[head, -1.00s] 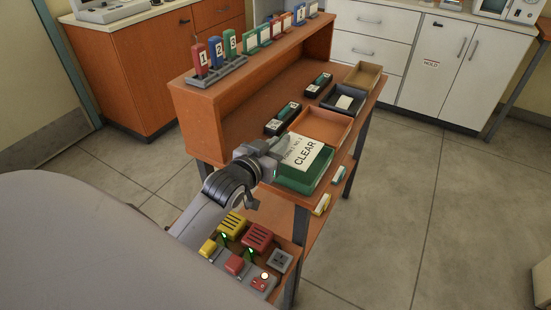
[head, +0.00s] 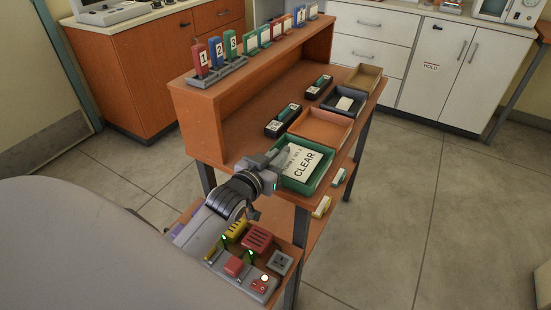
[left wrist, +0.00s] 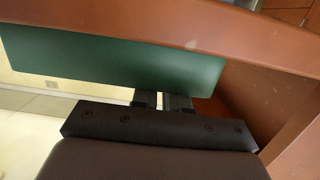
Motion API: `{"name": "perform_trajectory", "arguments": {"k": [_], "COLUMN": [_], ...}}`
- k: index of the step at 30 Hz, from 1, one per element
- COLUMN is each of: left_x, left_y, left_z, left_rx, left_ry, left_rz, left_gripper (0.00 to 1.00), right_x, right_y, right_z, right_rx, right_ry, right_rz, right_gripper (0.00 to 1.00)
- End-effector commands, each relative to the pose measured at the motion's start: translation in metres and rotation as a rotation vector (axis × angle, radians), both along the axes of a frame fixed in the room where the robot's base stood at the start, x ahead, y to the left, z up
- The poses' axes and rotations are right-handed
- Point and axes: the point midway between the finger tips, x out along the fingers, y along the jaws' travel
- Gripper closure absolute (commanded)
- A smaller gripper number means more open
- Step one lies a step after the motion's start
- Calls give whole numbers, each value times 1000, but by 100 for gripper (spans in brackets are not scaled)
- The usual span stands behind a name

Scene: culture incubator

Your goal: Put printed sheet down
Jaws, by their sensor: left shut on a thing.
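The printed sheet (head: 303,163) is a white card with "CLEAR" in black letters. In the head view it lies low within the rim of the green tray (head: 314,187), at the near end of the bench top. My left gripper (head: 277,158) is at the tray's left side, shut on the sheet's left edge. In the left wrist view the green tray wall (left wrist: 110,58) is just beyond the fingers (left wrist: 162,99); the sheet cannot be made out there. Whether the sheet touches the tray floor is unclear. My right gripper is not in view.
Behind the green tray are an orange tray (head: 346,134), a dark tray (head: 331,102) and a tan tray (head: 366,72). Two black holders (head: 275,130) sit to their left. Numbered cards (head: 216,53) stand on the upper shelf. A red box (head: 257,238) and switches are on the lower shelf.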

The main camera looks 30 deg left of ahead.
Motion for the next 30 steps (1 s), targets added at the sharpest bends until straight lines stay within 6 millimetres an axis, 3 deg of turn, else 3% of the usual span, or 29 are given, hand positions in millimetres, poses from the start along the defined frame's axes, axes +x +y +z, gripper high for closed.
{"name": "perform_trajectory", "arguments": {"k": [1,2,8,14,30], "left_x": [-3,-3,-4,-4,-88], "left_y": [0,-1,-1,-2,-5], "left_z": [-13,-13,-15,-1,19], "left_rx": [-2,-2,-2,-2,-3], "left_ry": [32,33,37,34,26], "left_rz": [1,1,0,-1,1], "left_gripper": [80,76,76,76,76], "right_x": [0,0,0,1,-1], "right_y": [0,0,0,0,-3], "right_z": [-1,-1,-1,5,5], "right_rx": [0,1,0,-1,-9], "right_ry": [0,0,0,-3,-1], "right_rz": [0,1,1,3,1], "right_gripper": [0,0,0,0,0]}}
